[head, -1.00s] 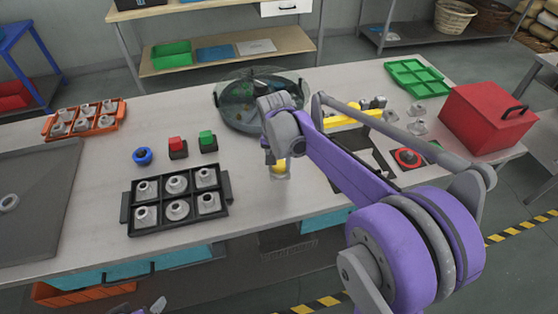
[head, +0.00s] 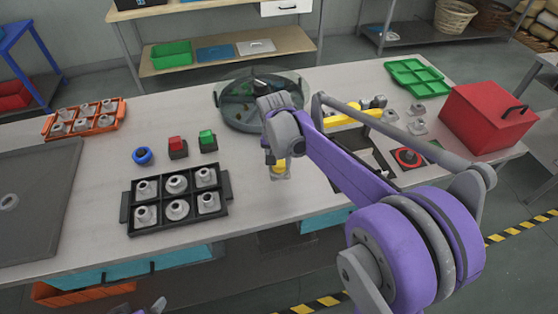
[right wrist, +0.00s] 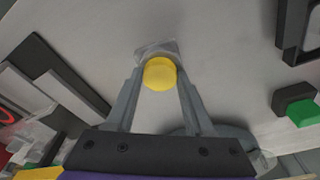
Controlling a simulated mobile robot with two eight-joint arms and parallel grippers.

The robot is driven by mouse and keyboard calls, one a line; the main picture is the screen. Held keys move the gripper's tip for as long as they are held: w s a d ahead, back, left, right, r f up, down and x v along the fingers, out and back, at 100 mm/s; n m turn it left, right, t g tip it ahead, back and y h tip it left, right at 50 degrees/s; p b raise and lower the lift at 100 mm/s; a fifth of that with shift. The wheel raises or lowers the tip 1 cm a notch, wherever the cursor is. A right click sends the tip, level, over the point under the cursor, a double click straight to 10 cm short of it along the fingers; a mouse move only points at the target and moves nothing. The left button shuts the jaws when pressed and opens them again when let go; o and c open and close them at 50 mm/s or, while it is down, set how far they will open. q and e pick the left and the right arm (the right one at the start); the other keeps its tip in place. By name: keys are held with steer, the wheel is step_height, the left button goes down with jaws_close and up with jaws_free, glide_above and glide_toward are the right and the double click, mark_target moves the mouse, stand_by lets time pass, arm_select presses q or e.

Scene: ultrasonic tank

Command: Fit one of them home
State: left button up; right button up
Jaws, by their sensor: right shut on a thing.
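My right gripper (right wrist: 160,85) is shut on a yellow-capped part (right wrist: 160,74). The part has a round yellow top and a pale, see-through squarish base. In the head view the yellow-capped part (head: 279,168) hangs below my right wrist, over or near the table's front edge; I cannot tell whether it touches. A black tray (head: 226,184) holds several grey flanged parts (head: 176,184) in its compartments, left of the gripper. An orange tray (head: 122,113) at the back left holds more grey parts. My left gripper is not clearly visible; only a small arm piece shows at the bottom edge.
A round glass tank (head: 232,112) stands behind my right wrist. Red (head: 177,147) and green (head: 207,140) buttons and a blue ring (head: 142,156) lie behind the black tray. A red box (head: 490,117) and a green tray (head: 415,77) stand right. Table between black tray and gripper is clear.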

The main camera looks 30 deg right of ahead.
mark_target(278, 169)
stand_by(0.3)
steer(key=o, duration=1.4)
steer(key=shift+c, duration=0.2)
step_height(278, 169, up, 11)
steer(key=s+a, duration=0.1)
steer(key=shift+f+p, duration=0.2)
steer(key=shift+p, duration=0.1)
steer(key=shift+s+a, duration=0.1)
steer(key=s+a+f+n+t, duration=0.1)
steer(key=s+a+f+n, duration=0.2)
steer(key=s, duration=0.3)
steer(key=s+a+f+n+t, duration=0.2)
steer(key=s+a+f+n, duration=0.1)
steer(key=s+f, duration=0.2)
steer(key=s+a+f+n+t+y, duration=0.1)
steer(key=s+a+f+n, duration=0.1)
steer(key=s, duration=0.6)
step_height(278, 169, down, 2)
steer(key=shift+a+f+n, duration=0.1)
steer(key=shift+a+n, duration=0.3)
steer(key=shift+a, duration=0.05)
